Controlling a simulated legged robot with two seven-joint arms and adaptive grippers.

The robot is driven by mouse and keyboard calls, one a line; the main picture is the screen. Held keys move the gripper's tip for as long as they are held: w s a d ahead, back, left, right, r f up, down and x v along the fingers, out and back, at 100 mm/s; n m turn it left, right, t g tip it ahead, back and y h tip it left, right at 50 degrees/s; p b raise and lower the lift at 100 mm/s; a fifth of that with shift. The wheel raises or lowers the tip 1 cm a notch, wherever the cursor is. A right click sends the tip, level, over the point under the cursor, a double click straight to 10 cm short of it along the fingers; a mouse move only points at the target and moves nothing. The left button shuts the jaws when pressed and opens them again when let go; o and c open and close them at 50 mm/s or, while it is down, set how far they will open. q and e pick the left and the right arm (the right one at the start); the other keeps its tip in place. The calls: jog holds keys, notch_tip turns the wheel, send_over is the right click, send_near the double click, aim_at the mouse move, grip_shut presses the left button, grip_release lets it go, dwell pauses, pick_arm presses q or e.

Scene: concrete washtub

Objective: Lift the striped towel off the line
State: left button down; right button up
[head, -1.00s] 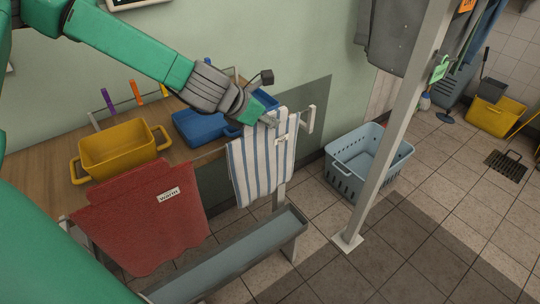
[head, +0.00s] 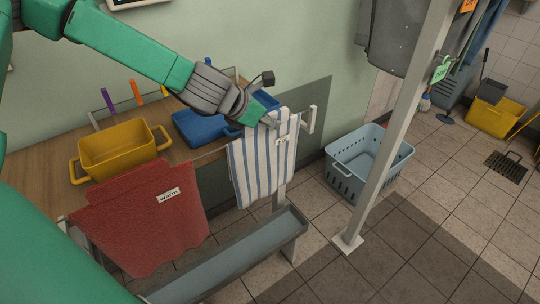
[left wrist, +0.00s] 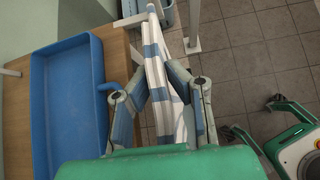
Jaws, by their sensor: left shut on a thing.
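The blue-and-white striped towel (head: 262,167) hangs over the line at the front of the wooden counter, toward its right end. It also shows in the left wrist view (left wrist: 155,60), running between my fingers. My left gripper (head: 272,121) is at the towel's top edge and is shut on it; its fingers show on both sides of the cloth in the left wrist view (left wrist: 163,85). The line (head: 212,157) is mostly hidden behind the towels.
A red towel (head: 150,225) hangs to the left. A yellow tub (head: 118,155) and a blue tray (head: 196,128) stand on the counter. A grey trough (head: 235,262) lies below. A light-blue basket (head: 350,185) stands on the floor beside a grey post (head: 392,140).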

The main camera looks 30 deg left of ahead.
pick_arm(q)
jog(key=shift+s+a+f, duration=0.15)
jog(key=shift+s+f, duration=0.2)
jog(key=shift+f, duration=0.4)
jog(key=shift+w+a+r, duration=0.1)
jog(key=shift+r, duration=0.1)
jog(key=c, duration=1.5)
grip_release()
jog(key=shift+w+a, duration=0.1)
jog(key=shift+w+a+f, duration=0.1)
jog(key=shift+a, duration=0.15)
